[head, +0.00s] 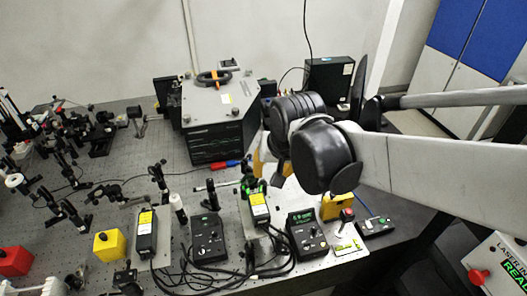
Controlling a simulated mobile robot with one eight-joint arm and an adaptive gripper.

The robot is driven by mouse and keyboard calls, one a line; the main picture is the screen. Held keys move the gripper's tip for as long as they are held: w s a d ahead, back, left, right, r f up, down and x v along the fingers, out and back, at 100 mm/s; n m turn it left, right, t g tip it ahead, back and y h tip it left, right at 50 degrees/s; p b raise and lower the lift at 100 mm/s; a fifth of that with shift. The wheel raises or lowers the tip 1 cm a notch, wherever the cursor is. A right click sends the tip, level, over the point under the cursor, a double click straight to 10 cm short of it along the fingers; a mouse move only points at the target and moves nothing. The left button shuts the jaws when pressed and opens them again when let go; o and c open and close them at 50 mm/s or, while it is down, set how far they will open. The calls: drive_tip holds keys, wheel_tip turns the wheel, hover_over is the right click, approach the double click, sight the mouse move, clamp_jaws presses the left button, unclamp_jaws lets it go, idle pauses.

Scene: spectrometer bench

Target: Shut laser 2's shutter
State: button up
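Two small black laser-like modules with yellow labels stand on the bench, one at the left (147,228) and one near the middle (259,208). A black control box (208,237) sits beside the left module. Another control box (306,232) with a lit green display sits beside the middle one. I cannot read which is laser 2, and I cannot make out its shutter. My arm reaches in from the right, and its dark rounded end hangs above the bench near the right-hand control box.
Yellow parts show around my arm's end. A small panel with a red knob (347,214) is below it. A large grey instrument (220,115) stands behind. Optics mounts crowd the left, cables the front. A yellow block (110,245) and red block (15,261) sit front left.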

sight(263, 183)
drive_tip(key=b+x, duration=0.1)
drive_tip(key=x, duration=0.2)
drive_tip(key=b+x, duration=0.1)
drive_tip(key=x, duration=0.3)
drive_tip(key=b+x, duration=0.1)
drive_tip(key=x, duration=0.3)
drive_tip(key=shift+a, duration=0.35)
clamp_jaws()
